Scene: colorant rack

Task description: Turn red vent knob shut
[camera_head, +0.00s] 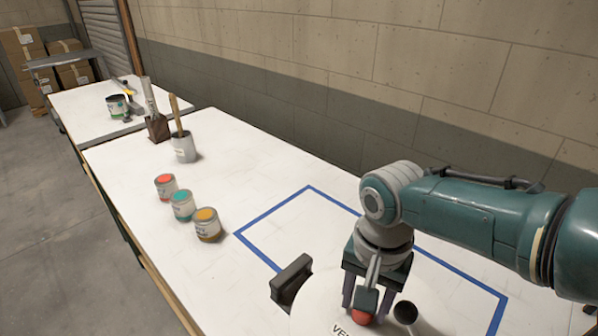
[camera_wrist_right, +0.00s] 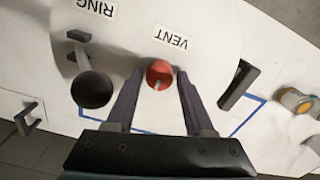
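The red vent knob (camera_head: 361,317) sits on a white round-topped body (camera_head: 315,312), beside a partly hidden "VENT" label. In the right wrist view the knob (camera_wrist_right: 160,74) shows round and red below the upside-down word VENT. My right gripper (camera_head: 366,306) is over the knob, pointing down. In its wrist view the fingers (camera_wrist_right: 160,80) are apart, one on each side of the knob, with a visible gap on each side. Whether the fingertips are level with the knob is hard to tell. My left gripper is not in view.
A black ball knob (camera_wrist_right: 92,89) near a "RING" label stands close to the gripper. A black handle (camera_head: 290,280) sticks out at the body's side. Blue tape (camera_head: 272,211) outlines a square on the white table (camera_head: 130,200). Three paint cans (camera_head: 182,206) stand left of it.

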